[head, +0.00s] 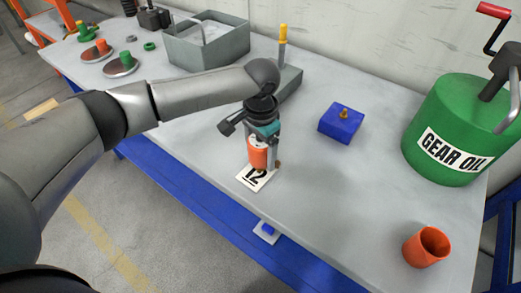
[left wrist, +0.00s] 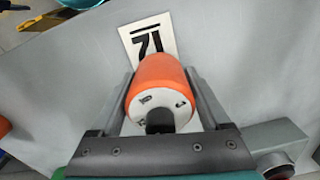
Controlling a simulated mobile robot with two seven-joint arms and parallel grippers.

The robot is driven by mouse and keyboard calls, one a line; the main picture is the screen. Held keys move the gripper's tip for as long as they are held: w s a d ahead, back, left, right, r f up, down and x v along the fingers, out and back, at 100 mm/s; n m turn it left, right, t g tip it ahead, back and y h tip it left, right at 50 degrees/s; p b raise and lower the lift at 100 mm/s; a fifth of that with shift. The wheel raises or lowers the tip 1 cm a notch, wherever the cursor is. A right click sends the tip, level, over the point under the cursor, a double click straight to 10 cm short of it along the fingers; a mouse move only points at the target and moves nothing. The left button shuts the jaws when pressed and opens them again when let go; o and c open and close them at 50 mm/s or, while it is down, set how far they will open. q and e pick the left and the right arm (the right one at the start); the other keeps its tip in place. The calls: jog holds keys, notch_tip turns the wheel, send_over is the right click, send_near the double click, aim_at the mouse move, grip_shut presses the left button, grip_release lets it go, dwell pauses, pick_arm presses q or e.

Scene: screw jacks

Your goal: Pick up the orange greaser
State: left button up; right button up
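The orange greaser (head: 257,157) is an orange cylinder at the front edge of the table, at a white card marked 12 (head: 255,178). My right gripper is out of view.
A blue block (head: 340,123) and green GEAR OIL can (head: 448,130) stand to the right, with an orange cup (head: 427,246) near the front. Behind my arm are a grey bin (head: 206,50) and yellow-tipped tool (head: 282,45). The table right of my gripper is mostly clear.

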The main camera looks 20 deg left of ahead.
pick_arm(q)
grip_shut()
dwell(0.4)
jog(key=shift+r, duration=0.1)
